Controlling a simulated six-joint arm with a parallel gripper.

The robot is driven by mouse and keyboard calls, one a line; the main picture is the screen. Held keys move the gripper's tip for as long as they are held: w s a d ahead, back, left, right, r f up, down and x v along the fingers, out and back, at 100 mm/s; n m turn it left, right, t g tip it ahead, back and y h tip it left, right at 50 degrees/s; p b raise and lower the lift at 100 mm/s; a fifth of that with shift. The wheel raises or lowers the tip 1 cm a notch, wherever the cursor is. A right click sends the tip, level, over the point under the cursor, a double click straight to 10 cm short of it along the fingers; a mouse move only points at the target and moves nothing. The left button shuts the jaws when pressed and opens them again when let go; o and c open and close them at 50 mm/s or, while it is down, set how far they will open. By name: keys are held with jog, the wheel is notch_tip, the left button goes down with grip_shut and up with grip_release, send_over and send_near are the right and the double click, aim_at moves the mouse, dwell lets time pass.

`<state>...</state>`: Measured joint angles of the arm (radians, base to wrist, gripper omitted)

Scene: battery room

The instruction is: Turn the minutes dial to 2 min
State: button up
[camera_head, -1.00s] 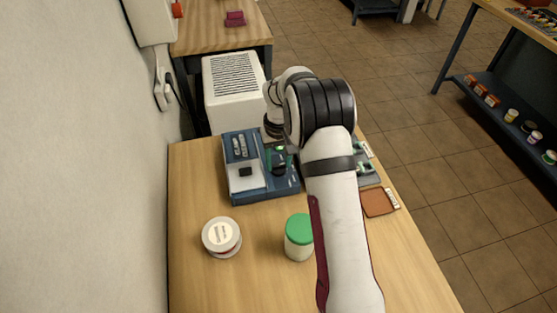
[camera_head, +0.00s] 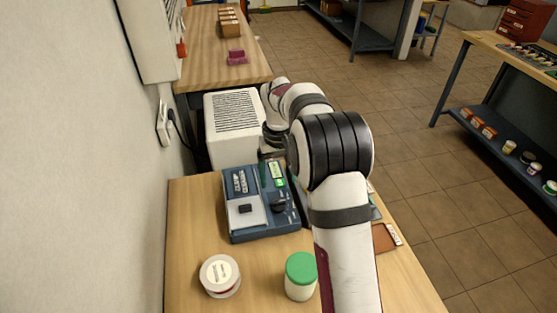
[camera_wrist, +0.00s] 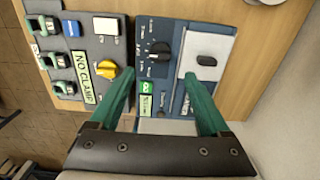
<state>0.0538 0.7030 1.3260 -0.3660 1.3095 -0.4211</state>
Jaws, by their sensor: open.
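A blue device (camera_head: 235,183) with a white plate stands on the wooden table; it also shows in the wrist view (camera_wrist: 178,102). Its black dial (camera_head: 278,205), with small markings around it, shows in the wrist view (camera_wrist: 160,50) just beyond the fingertips, between their lines. I cannot read its setting. A small green display (camera_head: 278,172) is on the same device. My gripper (camera_wrist: 160,79) is open and empty, its two green fingers spread apart and pointing towards the device, seemingly without touching the dial. In the head view my arm hides most of the gripper.
A panel with NO CLAMP labels and a yellow knob (camera_wrist: 106,74) lies left of the device in the wrist view. A red-and-white round container (camera_head: 220,275) and a green-lidded jar (camera_head: 300,275) stand in front. A white vented box (camera_head: 235,125) is behind; the wall is left.

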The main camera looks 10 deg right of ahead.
notch_tip(320, 180, up, 7)
dwell(0.4)
